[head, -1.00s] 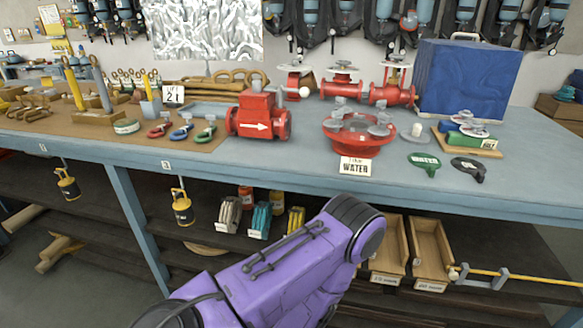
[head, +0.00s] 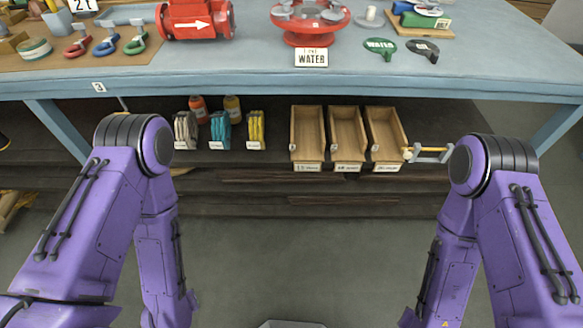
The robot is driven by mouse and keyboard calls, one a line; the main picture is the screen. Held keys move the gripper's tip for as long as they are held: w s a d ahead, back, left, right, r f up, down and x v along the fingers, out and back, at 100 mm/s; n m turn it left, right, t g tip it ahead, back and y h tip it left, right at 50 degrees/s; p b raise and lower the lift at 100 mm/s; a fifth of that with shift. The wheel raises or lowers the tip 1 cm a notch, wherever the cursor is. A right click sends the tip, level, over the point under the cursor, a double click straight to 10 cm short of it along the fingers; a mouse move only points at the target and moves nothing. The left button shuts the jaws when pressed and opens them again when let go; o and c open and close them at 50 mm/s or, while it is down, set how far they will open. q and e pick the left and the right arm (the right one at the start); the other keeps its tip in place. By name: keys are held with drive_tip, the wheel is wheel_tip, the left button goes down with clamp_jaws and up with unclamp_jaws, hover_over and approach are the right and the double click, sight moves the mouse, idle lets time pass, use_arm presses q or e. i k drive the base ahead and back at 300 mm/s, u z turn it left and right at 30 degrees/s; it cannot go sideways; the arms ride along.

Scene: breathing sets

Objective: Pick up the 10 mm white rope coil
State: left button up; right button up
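On the lower shelf under the bench, a whitish-grey rope coil (head: 186,130) stands upright at the left, with a small label at its foot. A teal coil (head: 220,130) and a yellow coil (head: 256,130) stand in a row to its right. The labels are too small to read, so I cannot tell the rope's thickness. Both my purple arms show in the head view, bent down at the elbows. My grippers are below the picture's edge. The left elbow is just left of the whitish coil in the picture.
Orange (head: 199,108) and yellow (head: 233,108) bottles stand behind the coils. Three wooden bins (head: 347,140) sit to the right on the shelf. The blue bench top (head: 260,65) overhangs the shelf and holds red valves and shackles.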

sight(187, 128)
drive_tip(key=u, duration=0.8)
